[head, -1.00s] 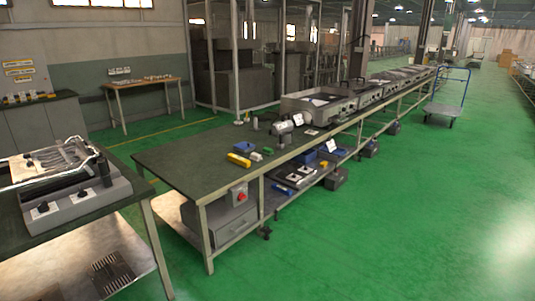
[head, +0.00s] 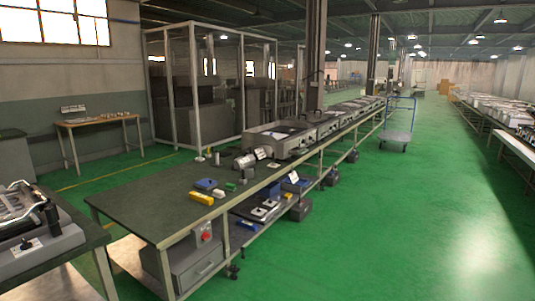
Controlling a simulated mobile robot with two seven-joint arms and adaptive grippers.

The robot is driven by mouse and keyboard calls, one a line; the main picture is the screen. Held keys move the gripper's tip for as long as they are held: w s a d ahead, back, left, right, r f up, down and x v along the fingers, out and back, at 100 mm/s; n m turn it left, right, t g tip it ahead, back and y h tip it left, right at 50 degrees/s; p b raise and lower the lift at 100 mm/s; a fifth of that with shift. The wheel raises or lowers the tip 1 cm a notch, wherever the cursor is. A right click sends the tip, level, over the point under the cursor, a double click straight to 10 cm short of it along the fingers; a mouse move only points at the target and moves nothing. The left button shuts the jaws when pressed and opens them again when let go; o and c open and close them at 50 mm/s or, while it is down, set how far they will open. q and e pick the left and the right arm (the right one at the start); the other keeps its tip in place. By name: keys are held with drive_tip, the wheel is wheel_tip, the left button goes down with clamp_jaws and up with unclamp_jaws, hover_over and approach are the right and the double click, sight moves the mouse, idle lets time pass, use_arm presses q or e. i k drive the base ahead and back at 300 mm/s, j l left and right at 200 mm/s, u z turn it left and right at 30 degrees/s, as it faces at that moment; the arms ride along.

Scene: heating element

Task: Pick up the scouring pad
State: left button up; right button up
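I cannot tell for certain which item is the scouring pad. A small green item (head: 230,186) lies on the dark top of the long workbench (head: 145,208), and it is too small to make out clearly. Next to it lie a yellow item (head: 201,198), a blue item (head: 206,184) and a small white item (head: 218,193). Neither of my grippers is in view.
A second bench with a grey device (head: 40,235) stands at the lower left. A blue cart (head: 397,125) stands farther back. The green floor (head: 380,230) on the right is open.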

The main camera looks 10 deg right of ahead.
sight(231, 187)
drive_tip(key=i+l+z, duration=0.2)
drive_tip(key=i, duration=0.2)
drive_tip(key=i+z, duration=0.2)
drive_tip(key=i, duration=0.2)
drive_tip(key=i+z, duration=0.2)
drive_tip(key=i, duration=1.25)
drive_tip(key=i+u, duration=0.15)
drive_tip(key=i, duration=0.3)
drive_tip(key=i+l+u, duration=0.2)
drive_tip(key=i, duration=0.2)
drive_tip(key=i+l+u, duration=0.15)
drive_tip(key=i, duration=0.3)
drive_tip(key=i+l+u, duration=0.25)
drive_tip(key=i+u, duration=0.2)
drive_tip(key=i+l+u, duration=0.3)
drive_tip(key=u, duration=0.15)
